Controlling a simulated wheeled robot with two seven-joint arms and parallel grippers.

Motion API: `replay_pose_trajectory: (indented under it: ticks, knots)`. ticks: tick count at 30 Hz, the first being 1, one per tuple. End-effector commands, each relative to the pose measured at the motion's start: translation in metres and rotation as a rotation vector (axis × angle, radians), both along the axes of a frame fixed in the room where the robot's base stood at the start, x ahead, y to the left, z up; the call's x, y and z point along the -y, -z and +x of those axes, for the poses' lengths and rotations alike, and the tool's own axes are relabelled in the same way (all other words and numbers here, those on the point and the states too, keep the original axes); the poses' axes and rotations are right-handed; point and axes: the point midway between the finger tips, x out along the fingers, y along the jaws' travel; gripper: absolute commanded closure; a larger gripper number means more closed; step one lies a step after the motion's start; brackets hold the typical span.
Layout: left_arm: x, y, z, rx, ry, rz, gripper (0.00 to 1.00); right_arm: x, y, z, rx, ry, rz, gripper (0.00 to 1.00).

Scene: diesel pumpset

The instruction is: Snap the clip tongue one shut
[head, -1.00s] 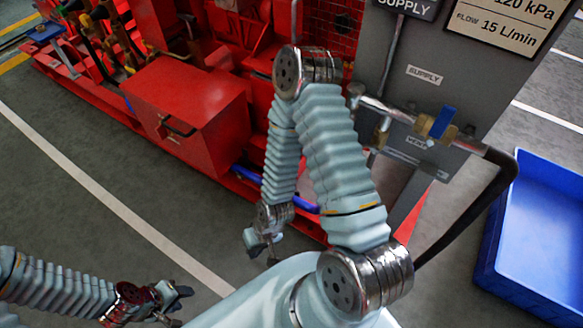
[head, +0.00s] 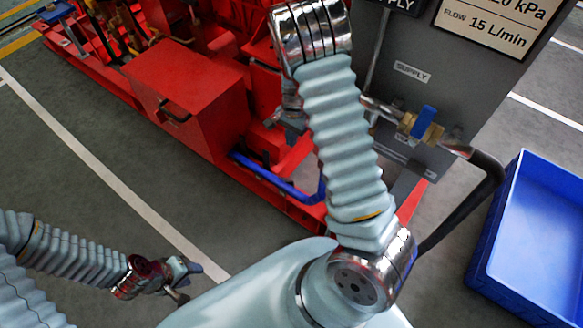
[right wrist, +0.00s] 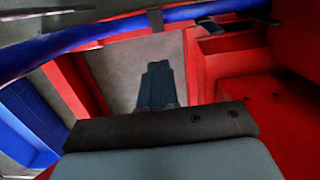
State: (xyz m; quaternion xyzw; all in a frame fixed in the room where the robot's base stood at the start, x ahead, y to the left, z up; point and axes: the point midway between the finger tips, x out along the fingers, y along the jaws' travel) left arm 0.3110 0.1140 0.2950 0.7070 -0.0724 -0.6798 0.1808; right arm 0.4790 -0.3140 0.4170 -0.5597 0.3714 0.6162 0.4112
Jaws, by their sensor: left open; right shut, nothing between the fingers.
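A blue hose (head: 272,178) runs along the red base frame in the head view. In the right wrist view the hose (right wrist: 110,33) crosses the top of the picture. A small dark piece (right wrist: 155,19) sits at the hose, and a longer dark piece (right wrist: 238,19) lies further right; I cannot tell which, if either, is clip tongue one. My right gripper (right wrist: 160,72) is shut and empty, with its fingertips below the hose in the picture and apart from it. In the head view its arm largely hides it. My left gripper (head: 187,281) is open and empty above the floor.
A red box with a handle (head: 185,90) stands left of the hose. A grey panel (head: 455,90) carries a blue-handled valve (head: 424,122) and a black hose (head: 478,195). A blue crate (head: 535,235) stands on the floor at right. The floor at left is clear.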

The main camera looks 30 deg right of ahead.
Motion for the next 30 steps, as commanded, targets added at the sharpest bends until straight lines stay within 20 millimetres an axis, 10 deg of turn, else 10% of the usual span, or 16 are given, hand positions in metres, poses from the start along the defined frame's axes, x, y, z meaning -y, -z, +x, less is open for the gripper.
replay_pose_trajectory:
  ticks: [13, 30]
  knots:
    - [-0.001, 0.003, 0.000, 0.000, -0.001, 0.001, 0.57, 0.000, 0.009, -0.001, -0.004, 0.006, 0.002, 1.00]
    - [-0.006, 0.016, 0.002, 0.005, -0.010, 0.009, 0.57, -0.022, 0.111, -0.010, -0.005, 0.003, 0.002, 1.00]
